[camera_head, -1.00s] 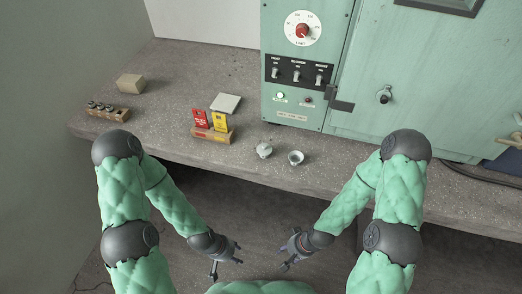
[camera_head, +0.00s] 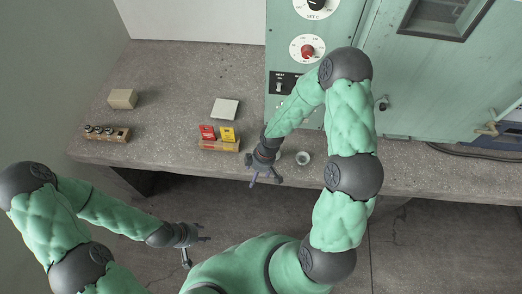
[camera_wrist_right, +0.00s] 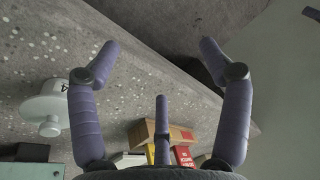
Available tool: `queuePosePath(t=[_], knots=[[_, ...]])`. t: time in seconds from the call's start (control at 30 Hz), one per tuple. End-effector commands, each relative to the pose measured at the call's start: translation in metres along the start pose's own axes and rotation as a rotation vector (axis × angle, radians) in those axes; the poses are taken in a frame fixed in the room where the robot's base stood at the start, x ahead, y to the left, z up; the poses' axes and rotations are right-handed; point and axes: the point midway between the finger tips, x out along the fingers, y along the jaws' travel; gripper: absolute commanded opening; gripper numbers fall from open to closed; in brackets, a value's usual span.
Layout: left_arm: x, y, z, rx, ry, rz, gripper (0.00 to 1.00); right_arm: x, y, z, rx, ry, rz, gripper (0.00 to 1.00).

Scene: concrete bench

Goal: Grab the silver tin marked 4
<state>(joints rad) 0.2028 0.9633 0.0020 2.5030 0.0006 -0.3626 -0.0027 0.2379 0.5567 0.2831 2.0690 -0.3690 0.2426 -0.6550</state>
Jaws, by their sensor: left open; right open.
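In the right wrist view a pale silvery tin with a small knob (camera_wrist_right: 45,107) shows at the left, a dark 4 on its side. It stands on the bench beside my right gripper (camera_wrist_right: 158,62), outside the spread fingers and apart from them. In the head view my right gripper (camera_head: 265,182) is open and empty at the bench's front edge, pointing down. It covers the spot where one small silvery vessel stood. Another small round vessel (camera_head: 303,158) shows just right of it; its mark is unreadable. My left gripper (camera_head: 198,244) is open and empty in front of the bench.
A wooden holder with red and yellow cards (camera_head: 220,144) stands left of my right gripper, with a pale square slab (camera_head: 225,108) behind. A wooden rack of small items (camera_head: 107,133) and a tan block (camera_head: 122,98) are far left. The green cabinet (camera_head: 392,134) bounds the back right.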

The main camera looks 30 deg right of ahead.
Motion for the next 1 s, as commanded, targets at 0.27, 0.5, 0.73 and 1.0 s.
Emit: queuePosePath(t=[0.27,0.5,0.73,1.0], knots=[[0.001,0.0,0.001,0.001,-0.002,0.0,0.44,-0.049,0.043,-0.003,-0.297,-0.083,0.073,0.78],[0.001,0.0,0.001,0.0,-0.001,0.0,0.44,-0.101,0.079,0.002,-0.544,-0.198,0.132,0.78],[0.004,-0.002,0.0,0.0,-0.001,0.0,0.44,-0.103,0.088,0.006,-0.6,-0.232,0.139,0.78],[0.017,-0.006,0.0,0.0,-0.001,0.0,0.44,-0.065,0.096,0.013,-0.597,-0.232,0.138,0.78]])
